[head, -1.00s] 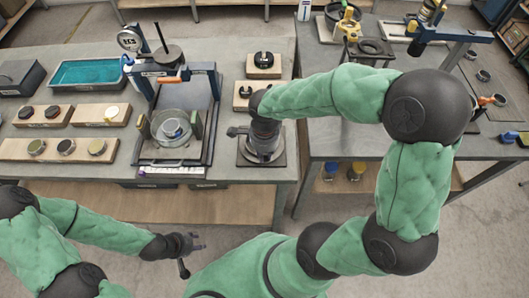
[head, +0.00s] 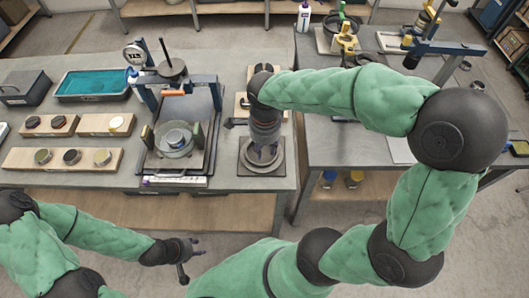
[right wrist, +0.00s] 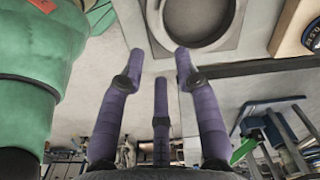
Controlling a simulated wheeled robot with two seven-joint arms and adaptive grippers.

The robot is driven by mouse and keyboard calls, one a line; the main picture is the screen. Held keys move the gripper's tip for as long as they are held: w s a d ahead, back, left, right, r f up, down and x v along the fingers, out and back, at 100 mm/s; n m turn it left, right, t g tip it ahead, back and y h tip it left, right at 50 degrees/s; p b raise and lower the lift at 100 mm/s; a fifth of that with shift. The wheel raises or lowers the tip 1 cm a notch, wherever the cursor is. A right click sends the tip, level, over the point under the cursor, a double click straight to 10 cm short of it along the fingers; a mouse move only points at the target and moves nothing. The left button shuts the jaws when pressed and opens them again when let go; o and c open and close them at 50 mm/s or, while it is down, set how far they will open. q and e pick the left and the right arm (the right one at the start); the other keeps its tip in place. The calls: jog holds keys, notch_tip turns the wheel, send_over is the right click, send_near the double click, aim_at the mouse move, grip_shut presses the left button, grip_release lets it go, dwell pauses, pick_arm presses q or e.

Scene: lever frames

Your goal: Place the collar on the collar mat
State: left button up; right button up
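The collar (head: 262,168) is a grey ring lying on the square dark collar mat (head: 280,172) near the front right edge of the left bench. In the right wrist view the collar (right wrist: 198,40) lies flat inside the edges of the mat (right wrist: 156,38). My right gripper (head: 263,155) partly covers the collar in the head view. In the right wrist view its fingers (right wrist: 160,70) are spread, empty and apart from the collar. My left gripper (head: 192,258) is open and empty in front of the bench.
A press-like stand (head: 184,130) with a glass dish is left of the mat. Wooden blocks with round parts (head: 60,158) and a teal tray (head: 95,83) are further left. A second bench (head: 330,160) stands right, across a narrow gap.

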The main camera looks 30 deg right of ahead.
notch_tip(320, 180, up, 2)
jog(key=shift+r, duration=0.25)
